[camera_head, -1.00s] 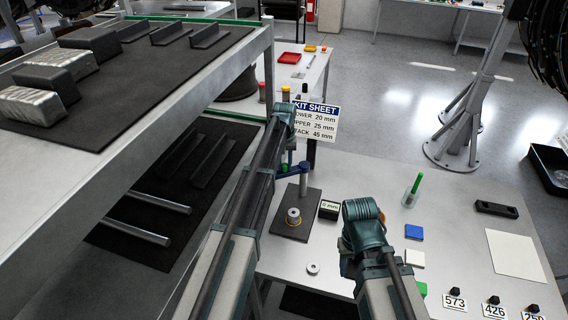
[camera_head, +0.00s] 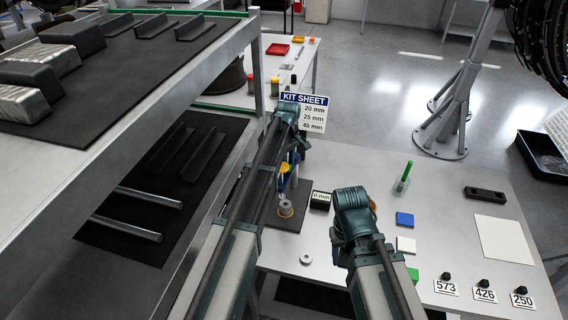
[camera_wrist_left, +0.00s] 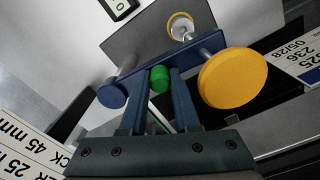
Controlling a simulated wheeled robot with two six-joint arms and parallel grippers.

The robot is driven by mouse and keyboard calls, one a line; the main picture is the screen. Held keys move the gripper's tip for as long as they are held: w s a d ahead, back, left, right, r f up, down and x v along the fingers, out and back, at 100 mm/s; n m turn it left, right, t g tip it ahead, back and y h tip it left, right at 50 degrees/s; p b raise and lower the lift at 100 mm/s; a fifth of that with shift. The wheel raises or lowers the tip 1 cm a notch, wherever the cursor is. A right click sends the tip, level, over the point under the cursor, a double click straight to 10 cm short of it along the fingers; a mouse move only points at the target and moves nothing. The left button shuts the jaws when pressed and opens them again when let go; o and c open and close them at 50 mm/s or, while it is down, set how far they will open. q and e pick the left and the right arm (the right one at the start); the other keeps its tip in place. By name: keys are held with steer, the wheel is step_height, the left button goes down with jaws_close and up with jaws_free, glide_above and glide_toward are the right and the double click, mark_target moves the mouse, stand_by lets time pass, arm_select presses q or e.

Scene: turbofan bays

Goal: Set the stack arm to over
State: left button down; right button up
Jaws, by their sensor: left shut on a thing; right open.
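The stack arm is a blue bar with a round blue end (camera_wrist_left: 112,96) and a green knob (camera_wrist_left: 159,79) in the left wrist view. It sits over a dark base plate (camera_head: 287,219) with a grey post. My left gripper (camera_wrist_left: 160,84) is shut on the green knob. A large yellow disc (camera_wrist_left: 233,78) stands right of the fingers. A metal cylinder with a yellow ring (camera_head: 286,208) stands on the plate. In the head view my left forearm hides much of the arm. My right gripper (camera_head: 353,199) is over the table, away from the plate; its fingertips are hard to see.
A kit sheet sign (camera_head: 303,112) stands behind the plate. A small label block (camera_head: 320,200) and a washer (camera_head: 306,259) are near it. A shelf rack (camera_head: 190,90) borders the left.

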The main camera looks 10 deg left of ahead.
mark_target(290, 164)
arm_select(q)
steer(key=shift+d+n, duration=0.4)
steer(key=shift+n, duration=0.2)
steer(key=c, duration=0.9)
jaws_free()
step_height(290, 164, up, 14)
steer(key=p, duration=1.3)
steer(key=shift+f+p, duration=0.1)
steer(key=shift+p, duration=0.3)
